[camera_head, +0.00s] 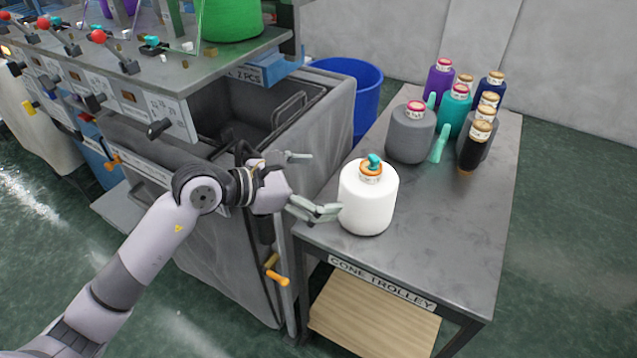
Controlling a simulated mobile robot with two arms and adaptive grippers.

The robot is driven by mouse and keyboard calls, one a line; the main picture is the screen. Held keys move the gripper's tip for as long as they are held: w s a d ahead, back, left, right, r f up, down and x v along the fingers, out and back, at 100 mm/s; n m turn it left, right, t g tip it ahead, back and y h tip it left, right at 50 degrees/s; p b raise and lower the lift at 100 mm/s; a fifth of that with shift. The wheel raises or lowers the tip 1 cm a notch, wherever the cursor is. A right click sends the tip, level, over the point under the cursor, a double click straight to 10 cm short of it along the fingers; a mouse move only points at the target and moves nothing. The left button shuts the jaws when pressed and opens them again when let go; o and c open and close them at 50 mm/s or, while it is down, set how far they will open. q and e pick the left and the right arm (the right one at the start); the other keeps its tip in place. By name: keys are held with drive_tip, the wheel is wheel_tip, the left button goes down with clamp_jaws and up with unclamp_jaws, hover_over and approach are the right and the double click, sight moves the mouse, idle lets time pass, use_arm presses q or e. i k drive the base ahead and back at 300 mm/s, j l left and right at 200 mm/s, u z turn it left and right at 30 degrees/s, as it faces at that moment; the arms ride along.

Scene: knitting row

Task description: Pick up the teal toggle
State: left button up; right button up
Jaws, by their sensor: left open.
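A small teal piece, which looks like the teal toggle (374,160), sits on the orange-ringed top of a white yarn cone (367,204). The cone stands upright near the left edge of the trolley top. My left gripper (326,183) is open and empty, just left of the white cone. One finger is low beside the cone's side and the other is farther back. The fingers are apart from the toggle. Whether the lower fingertip touches the cone, I cannot tell. My right gripper is not in view.
The trolley (440,235) has bare room at its front right. A grey cone (411,133), several other cones and mint-green slim pieces (439,144) stand behind. A knitting machine (170,85) with knobs and levers is at left. A blue bin (367,90) stands behind.

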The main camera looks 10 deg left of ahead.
sight(57, 21)
drive_tip(key=k+u, duration=0.15)
drive_tip(key=u, duration=0.2)
drive_tip(key=i+u, duration=0.15)
drive_tip(key=u, duration=0.8)
